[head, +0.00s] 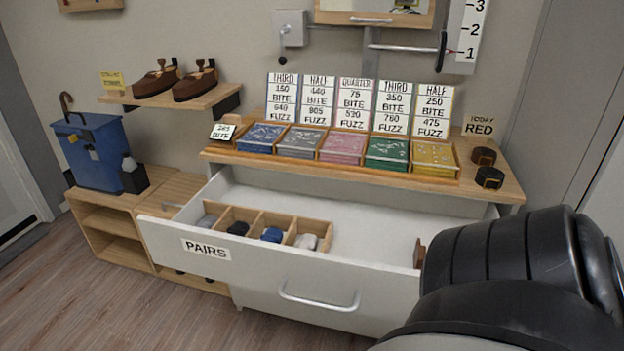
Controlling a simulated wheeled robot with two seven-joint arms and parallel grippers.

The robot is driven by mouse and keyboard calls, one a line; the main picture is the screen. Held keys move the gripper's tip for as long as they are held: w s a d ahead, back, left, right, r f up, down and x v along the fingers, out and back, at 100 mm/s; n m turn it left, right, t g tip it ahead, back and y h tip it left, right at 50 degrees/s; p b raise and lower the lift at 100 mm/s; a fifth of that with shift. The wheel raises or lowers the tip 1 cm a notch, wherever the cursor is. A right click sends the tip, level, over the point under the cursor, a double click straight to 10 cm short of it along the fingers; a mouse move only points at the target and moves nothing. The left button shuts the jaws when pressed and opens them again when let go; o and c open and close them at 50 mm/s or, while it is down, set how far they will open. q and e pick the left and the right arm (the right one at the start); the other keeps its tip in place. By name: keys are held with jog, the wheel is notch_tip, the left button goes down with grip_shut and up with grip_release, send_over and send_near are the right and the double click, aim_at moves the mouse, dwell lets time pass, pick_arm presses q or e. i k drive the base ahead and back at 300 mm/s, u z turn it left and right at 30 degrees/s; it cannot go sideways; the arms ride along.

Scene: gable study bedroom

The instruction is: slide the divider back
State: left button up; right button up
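The drawer labelled PAIRS (375,283) is pulled open below the counter. Inside it, at the left, is a wooden divider (282,218) with several compartments holding rolled socks in grey, dark, blue and pale colours. The drawer floor to the right of the divider is bare. A small brown upright piece (418,253) stands at the drawer's right end, partly covered by my black arm; I cannot tell what it is. My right arm fills the lower right, and its gripper does not show. My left gripper is not in view.
The counter (482,192) above holds several coloured trays, cards and two dark round objects (489,177). A blue box (92,150) stands on a low wooden shelf at left. Brown shoes (195,82) sit on a wall shelf. Floor at lower left is clear.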

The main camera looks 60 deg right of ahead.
aim_at(420, 251)
jog(key=u, duration=0.7)
jog(key=k, duration=0.3)
jog(key=z, duration=2.4)
